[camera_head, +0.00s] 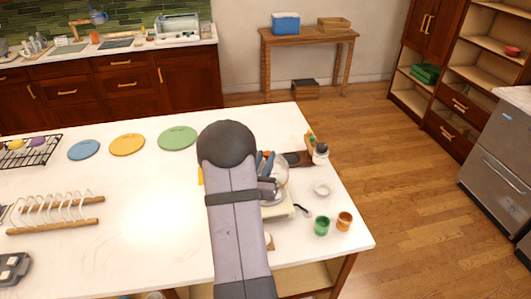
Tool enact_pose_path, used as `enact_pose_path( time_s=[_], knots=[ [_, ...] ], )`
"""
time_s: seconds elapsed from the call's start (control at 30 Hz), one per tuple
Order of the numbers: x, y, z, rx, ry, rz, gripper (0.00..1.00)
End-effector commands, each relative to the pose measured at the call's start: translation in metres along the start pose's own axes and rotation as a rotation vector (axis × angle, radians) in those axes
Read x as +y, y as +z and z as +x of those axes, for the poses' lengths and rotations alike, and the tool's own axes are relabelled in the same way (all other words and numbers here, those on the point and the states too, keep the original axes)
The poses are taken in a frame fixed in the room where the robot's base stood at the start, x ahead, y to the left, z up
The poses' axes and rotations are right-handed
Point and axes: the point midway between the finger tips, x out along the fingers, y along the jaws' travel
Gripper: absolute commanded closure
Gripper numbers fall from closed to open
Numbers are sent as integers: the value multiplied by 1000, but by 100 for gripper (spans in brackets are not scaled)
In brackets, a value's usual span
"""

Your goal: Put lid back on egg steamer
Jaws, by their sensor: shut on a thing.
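My gripper (268,168) is partly hidden behind my own arm, near the right end of the white table. It is shut on what looks like the clear, domed lid (281,183). The lid is at a pale, cream-coloured base (282,211), which looks like the egg steamer. My arm covers the left part of both. I cannot tell whether the lid touches the base or is held just above it.
The white table (150,200) holds green (322,226) and orange (344,221) cups and a small white ring-shaped dish (321,189) right of the steamer. A dark board (298,158) lies behind it. Coloured plates (127,145) and a wooden rack (55,215) stand left.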

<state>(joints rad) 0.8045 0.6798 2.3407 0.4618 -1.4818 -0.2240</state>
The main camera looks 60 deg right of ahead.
Motion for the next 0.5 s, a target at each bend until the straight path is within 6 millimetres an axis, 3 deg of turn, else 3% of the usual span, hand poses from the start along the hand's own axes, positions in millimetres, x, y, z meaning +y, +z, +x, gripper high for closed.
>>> enact_pose_path(
  time_s=[0.5],
  knots=[
    [-1,6,-6,15,-11,6,100]
  ],
)
